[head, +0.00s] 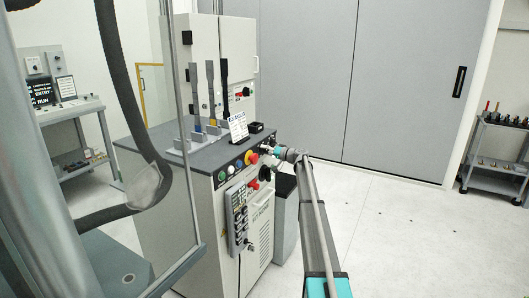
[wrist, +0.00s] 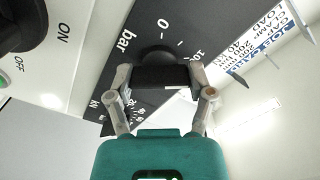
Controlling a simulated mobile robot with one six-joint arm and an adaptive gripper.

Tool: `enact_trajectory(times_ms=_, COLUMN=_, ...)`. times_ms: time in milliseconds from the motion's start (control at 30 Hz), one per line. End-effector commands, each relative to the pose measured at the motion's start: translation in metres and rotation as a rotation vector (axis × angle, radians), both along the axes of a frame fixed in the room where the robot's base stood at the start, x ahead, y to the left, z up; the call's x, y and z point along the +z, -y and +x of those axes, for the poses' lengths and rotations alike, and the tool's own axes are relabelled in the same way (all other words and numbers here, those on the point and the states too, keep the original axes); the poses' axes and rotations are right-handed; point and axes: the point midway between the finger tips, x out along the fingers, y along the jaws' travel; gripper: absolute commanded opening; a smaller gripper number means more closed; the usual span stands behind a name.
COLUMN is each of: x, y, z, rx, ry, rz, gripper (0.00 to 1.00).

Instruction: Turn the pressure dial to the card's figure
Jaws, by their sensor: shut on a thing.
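The pressure dial (wrist: 157,55) is a black knob on a dark panel marked "bar", with a printed scale around it, in the wrist view. My gripper (wrist: 160,77) is shut on the dial, one finger on each side. The fingers and gripper body hide part of the scale, and I cannot tell the dial's setting. The job card (wrist: 262,42) stands at upper right, seen at a slant; its clamp figure is not clearly readable. In the head view the card (head: 238,127) stands on the machine cabinet, and my gripper (head: 273,151) is at the cabinet's front panel.
A large black switch (wrist: 22,22) marked ON and OFF is at upper left in the wrist view. In the head view, a red knob on yellow (head: 251,158) and a control box (head: 238,215) are close to my arm. Upright specimens (head: 210,92) stand on the cabinet.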

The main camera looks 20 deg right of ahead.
Motion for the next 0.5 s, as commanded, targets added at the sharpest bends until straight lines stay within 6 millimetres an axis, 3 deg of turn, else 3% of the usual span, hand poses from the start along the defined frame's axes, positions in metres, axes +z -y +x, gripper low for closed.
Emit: enact_trajectory(times_ms=500, x=-0.0005, y=0.0016, z=0.0009, rx=-0.001, ry=-0.23, rz=0.296, gripper=0.21)
